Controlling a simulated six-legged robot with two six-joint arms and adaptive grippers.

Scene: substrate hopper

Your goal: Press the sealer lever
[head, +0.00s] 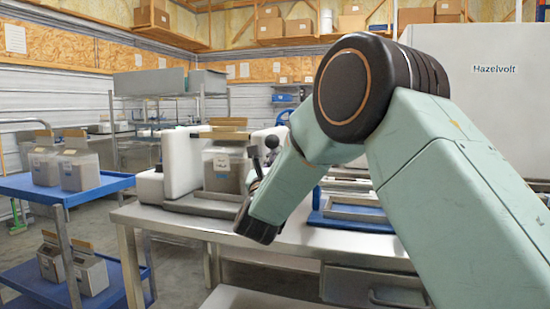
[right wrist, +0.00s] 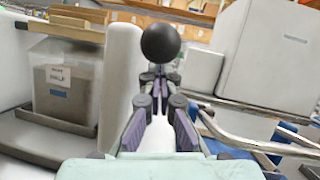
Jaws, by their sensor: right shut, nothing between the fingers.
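The knob (right wrist: 161,43) stands large in the right wrist view, just beyond and above the fingertips. My right gripper (right wrist: 158,88) is shut and empty, its fingers pointing towards the lever. In the head view my right gripper (head: 256,184) is mostly hidden behind my wrist, below the knob. I cannot tell whether the fingers touch the lever. My left gripper is out of view.
A large light-grey cabinet (head: 480,110) rises at the right. Shelving stands behind.

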